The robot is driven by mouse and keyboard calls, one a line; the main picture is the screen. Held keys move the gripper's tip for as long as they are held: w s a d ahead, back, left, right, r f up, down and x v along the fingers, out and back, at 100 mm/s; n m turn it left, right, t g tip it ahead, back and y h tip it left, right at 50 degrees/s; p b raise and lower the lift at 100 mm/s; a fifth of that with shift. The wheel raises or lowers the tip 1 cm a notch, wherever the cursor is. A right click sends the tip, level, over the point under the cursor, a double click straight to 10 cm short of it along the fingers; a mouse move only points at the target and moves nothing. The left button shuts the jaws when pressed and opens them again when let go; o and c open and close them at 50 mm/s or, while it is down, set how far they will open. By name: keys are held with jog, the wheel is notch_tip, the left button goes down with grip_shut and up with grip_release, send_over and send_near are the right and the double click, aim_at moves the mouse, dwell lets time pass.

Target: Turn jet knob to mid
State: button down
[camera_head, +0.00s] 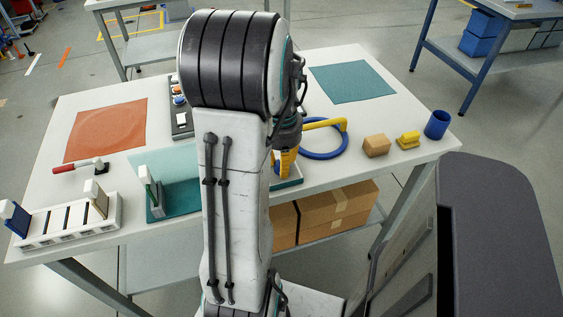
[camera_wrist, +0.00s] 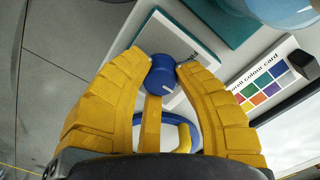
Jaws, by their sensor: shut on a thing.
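A blue knob (camera_wrist: 161,74) with a short white mark on its side sits between the yellow fingertips of my gripper (camera_wrist: 161,66) in the wrist view. The fingers are shut on it from both sides. It is at a pale box or plate (camera_wrist: 175,42) with dark lettering, partly cut by my finger. In the head view my gripper (camera_head: 287,162) points down over the front middle of the table, and my arm and fingers hide the knob. I cannot read which setting the white mark points to.
A blue ring (camera_head: 333,152) with a yellow handle (camera_head: 326,123) lies right of my gripper. A wooden block (camera_head: 376,146), yellow piece (camera_head: 409,140) and blue cup (camera_head: 436,124) stand farther right. A colour card (camera_wrist: 262,85) lies close by.

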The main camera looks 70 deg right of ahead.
jog(key=shift+a+f, duration=0.1)
jog(key=shift+f, duration=0.05)
jog(key=c, duration=0.9)
grip_release()
jog(key=shift+o, duration=0.2)
jog(key=shift+r, duration=0.65)
notch_tip(320, 180, up, 11)
